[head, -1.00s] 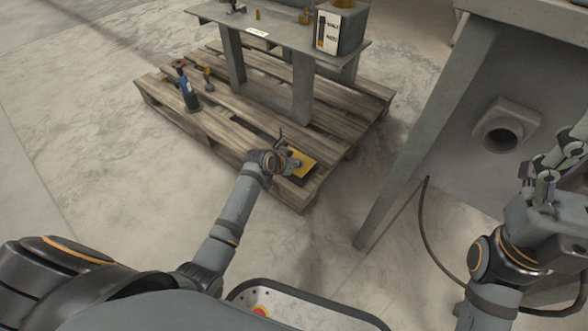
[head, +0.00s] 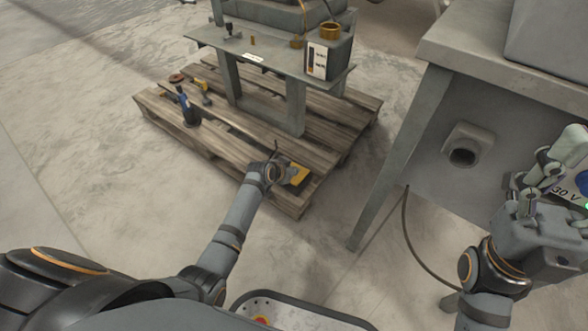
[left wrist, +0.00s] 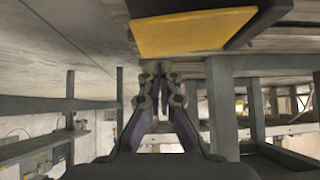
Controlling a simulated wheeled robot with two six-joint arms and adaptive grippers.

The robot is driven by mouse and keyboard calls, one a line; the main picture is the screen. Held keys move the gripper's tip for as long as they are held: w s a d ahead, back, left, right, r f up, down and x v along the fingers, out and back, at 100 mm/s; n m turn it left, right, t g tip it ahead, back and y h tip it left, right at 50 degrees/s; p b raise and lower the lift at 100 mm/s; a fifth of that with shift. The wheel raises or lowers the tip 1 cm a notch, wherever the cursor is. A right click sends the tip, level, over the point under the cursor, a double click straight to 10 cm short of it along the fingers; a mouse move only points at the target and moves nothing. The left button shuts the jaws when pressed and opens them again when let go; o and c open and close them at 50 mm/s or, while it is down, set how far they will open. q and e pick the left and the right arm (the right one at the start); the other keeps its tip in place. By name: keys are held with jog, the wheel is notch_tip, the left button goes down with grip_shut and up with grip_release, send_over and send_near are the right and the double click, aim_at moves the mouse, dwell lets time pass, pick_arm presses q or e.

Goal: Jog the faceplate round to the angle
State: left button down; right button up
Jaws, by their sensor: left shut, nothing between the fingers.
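My left gripper (head: 276,158) reaches low over the front edge of the pallet, beside a yellow and black object (head: 296,175). In the left wrist view its fingers (left wrist: 158,78) are shut with nothing between them. The yellow and black object (left wrist: 190,32) shows above the fingertips, apart from them. My right gripper (head: 545,180) is at the right edge of the head view, by a part marked "30 V" (head: 566,192) with a blue spot. Whether it grips that part is unclear. I cannot make out a faceplate or angle marks.
A wooden pallet (head: 225,140) carries a grey metal stand (head: 290,105) with a labelled box (head: 328,55) on top. A blue tool (head: 188,108) stands on the pallet's left. A grey bench (head: 400,150) with a round port (head: 464,152) and a hanging cable (head: 408,225) is at right.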

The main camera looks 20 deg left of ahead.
pick_arm(q)
jog(key=p+v, duration=0.4)
jog(key=v, duration=0.4)
jog(key=shift+s+r, duration=0.2)
jog(key=shift+s, duration=0.25)
jog(key=shift+d, duration=0.1)
